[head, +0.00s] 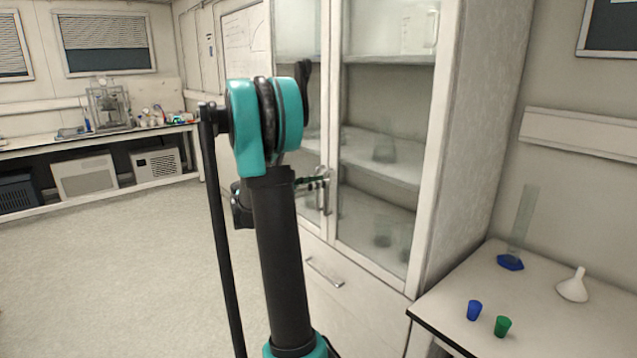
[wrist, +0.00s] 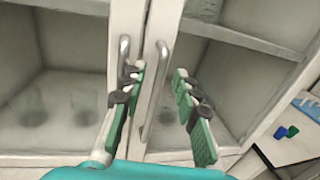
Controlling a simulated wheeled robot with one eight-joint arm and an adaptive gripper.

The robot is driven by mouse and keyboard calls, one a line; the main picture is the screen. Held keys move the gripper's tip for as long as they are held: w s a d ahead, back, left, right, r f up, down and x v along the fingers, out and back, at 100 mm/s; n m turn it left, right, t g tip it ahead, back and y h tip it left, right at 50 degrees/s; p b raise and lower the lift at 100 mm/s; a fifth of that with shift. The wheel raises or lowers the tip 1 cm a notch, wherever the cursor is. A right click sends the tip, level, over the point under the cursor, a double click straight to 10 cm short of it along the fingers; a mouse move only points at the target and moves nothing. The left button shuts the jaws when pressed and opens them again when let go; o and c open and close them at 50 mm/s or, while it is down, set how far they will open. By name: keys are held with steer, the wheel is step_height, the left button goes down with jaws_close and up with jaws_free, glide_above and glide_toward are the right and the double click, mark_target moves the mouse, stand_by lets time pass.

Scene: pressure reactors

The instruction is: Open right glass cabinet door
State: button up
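The right glass cabinet door (head: 388,140) is a white-framed glass panel. It looks shut in the head view and also shows in the wrist view (wrist: 168,18). Its metal bar handle (wrist: 156,88) stands upright, close to the left door's handle (wrist: 124,48). My gripper (wrist: 160,80) is open, with green and dark fingers on either side of the right handle. The left finger lies between the two handles and the right finger is in front of the glass, apart from the handle. In the head view my gripper is mostly hidden behind my arm.
Glassware stands on shelves (head: 385,155) behind the glass. A drawer (head: 325,272) is below the doors. A side table (head: 560,325) at right holds a blue cup (head: 474,310), a green cup (head: 502,326), a funnel (head: 573,286) and a cylinder (head: 524,225). Open floor (head: 120,270) lies left.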

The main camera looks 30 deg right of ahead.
steer(key=shift+c, duration=0.5)
jaws_close()
